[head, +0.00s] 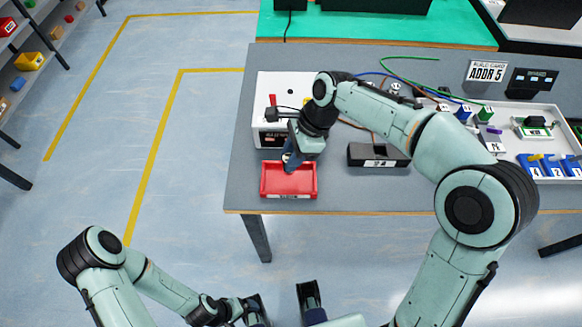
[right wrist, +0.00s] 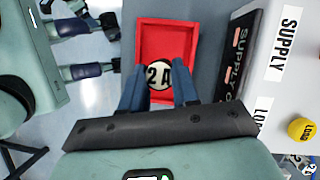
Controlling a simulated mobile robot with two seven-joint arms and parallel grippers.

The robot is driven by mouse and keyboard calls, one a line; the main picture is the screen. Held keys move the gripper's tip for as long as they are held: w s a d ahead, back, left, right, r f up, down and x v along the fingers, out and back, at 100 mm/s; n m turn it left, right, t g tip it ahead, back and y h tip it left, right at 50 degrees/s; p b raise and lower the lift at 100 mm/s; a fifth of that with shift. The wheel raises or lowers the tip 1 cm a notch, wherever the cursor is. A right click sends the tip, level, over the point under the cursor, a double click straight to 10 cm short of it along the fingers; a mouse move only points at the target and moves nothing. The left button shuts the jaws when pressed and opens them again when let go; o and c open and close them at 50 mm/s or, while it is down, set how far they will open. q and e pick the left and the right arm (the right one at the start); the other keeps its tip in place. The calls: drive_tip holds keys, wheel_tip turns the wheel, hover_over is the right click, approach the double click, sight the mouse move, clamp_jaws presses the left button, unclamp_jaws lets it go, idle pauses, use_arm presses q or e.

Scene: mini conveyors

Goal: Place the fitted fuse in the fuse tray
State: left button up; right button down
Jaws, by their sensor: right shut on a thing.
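The red fuse tray (head: 289,193) sits near the table's front left edge; it also shows in the right wrist view (right wrist: 187,24). My right gripper (head: 287,164) is over the tray, pointing down. In the right wrist view, its blue fingers (right wrist: 160,88) are shut on a round, cream-faced fuse (right wrist: 158,74) marked "2 A". The fuse shows against the tray's inside; whether it touches the floor I cannot tell. My left gripper (head: 283,303) is low in front of the table, with its fingers apart and nothing between them.
A white supply panel (head: 279,86) with a red lever stands behind the tray. A black box (head: 378,155) is to the tray's right. A white parts tray (head: 548,113) with blue labelled pieces lies at the right. The table strip between the red tray and black box is bare.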

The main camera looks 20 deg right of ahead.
drive_tip(key=shift+f+b, duration=0.4)
drive_tip(key=shift+f, duration=2.1)
drive_tip(key=shift+f, duration=0.2)
drive_tip(key=c, duration=0.8)
unclamp_jaws()
drive_tip(key=shift+c, duration=0.2)
drive_tip(key=p+v, duration=0.2)
drive_tip(key=v, duration=1)
drive_tip(key=shift+r, duration=0.25)
